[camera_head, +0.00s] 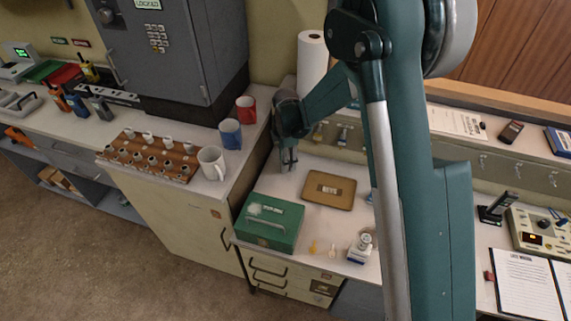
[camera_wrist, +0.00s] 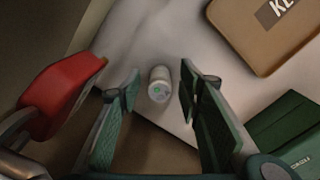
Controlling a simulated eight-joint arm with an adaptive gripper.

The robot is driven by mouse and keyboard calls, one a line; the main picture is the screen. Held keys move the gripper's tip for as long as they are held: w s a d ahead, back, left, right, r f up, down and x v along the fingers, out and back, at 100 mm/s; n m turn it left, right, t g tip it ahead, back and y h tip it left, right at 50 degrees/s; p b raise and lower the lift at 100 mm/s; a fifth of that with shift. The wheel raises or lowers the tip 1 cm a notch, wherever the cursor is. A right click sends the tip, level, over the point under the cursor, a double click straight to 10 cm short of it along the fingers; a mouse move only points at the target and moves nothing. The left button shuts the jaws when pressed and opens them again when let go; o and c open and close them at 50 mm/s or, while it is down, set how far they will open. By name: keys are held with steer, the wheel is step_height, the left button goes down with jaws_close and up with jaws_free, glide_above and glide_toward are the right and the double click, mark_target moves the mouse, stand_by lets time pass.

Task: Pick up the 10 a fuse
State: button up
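A small white cylinder (camera_wrist: 159,84) with a green dot on its end is on the pale worktop in the wrist view. It looks like a fuse, but no rating is readable. My gripper (camera_wrist: 158,77) is open, with one finger on each side of the cylinder and visible gaps to both. In the head view my gripper (camera_head: 288,163) points down over the worktop behind the green box, and I cannot make out the cylinder there. A brown rack (camera_head: 126,160) with several white ceramic pieces stands on the left counter.
A brown key tray (camera_head: 330,191) and a green box (camera_head: 269,222) lie nearby. A white mug (camera_head: 212,163) and blue mug (camera_head: 230,134) stand left. Small yellow items (camera_head: 313,247) lie near the front edge.

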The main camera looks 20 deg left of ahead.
stand_by(0.4)
steer(key=c, duration=1)
steer(key=shift+r, duration=0.1)
steer(key=shift+r+p, duration=0.7)
steer(key=shift+r, duration=4.25)
